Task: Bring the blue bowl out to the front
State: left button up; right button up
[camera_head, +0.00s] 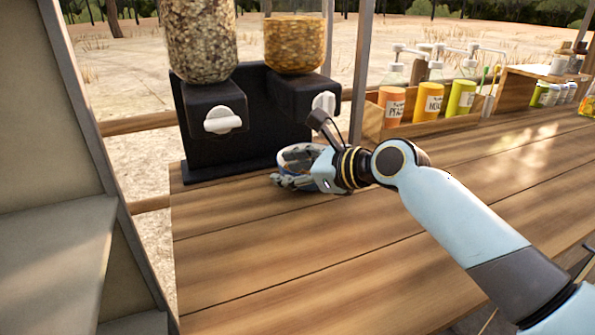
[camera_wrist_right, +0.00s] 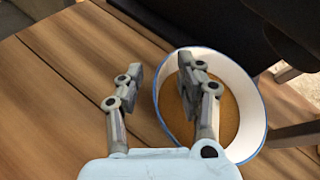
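The blue bowl (camera_head: 300,154) stands on the wooden counter below the right dispenser, partly hidden by my right gripper (camera_head: 288,181). In the right wrist view the bowl (camera_wrist_right: 246,92) is white inside with a blue rim and has a brown bottom or contents; I cannot tell which. My right gripper (camera_wrist_right: 162,70) is open there, with the bowl's near-left wall between its fingers. One finger is over the inside of the bowl, the other outside. Neither is clearly pressed against the wall. My left gripper is not in view.
A black dispenser stand (camera_head: 225,140) with two filled hoppers stands right behind the bowl. A wooden crate (camera_head: 405,128) with orange, yellow and green bottles is at the back right. The wooden counter (camera_head: 300,250) in front is clear. A grey post and panel bound the left.

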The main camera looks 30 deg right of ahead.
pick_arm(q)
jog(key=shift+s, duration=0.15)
pick_arm(e)
jog(key=shift+c, duration=0.2)
grip_shut()
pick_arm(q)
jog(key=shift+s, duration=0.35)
pick_arm(e)
jog(key=shift+s, duration=0.1)
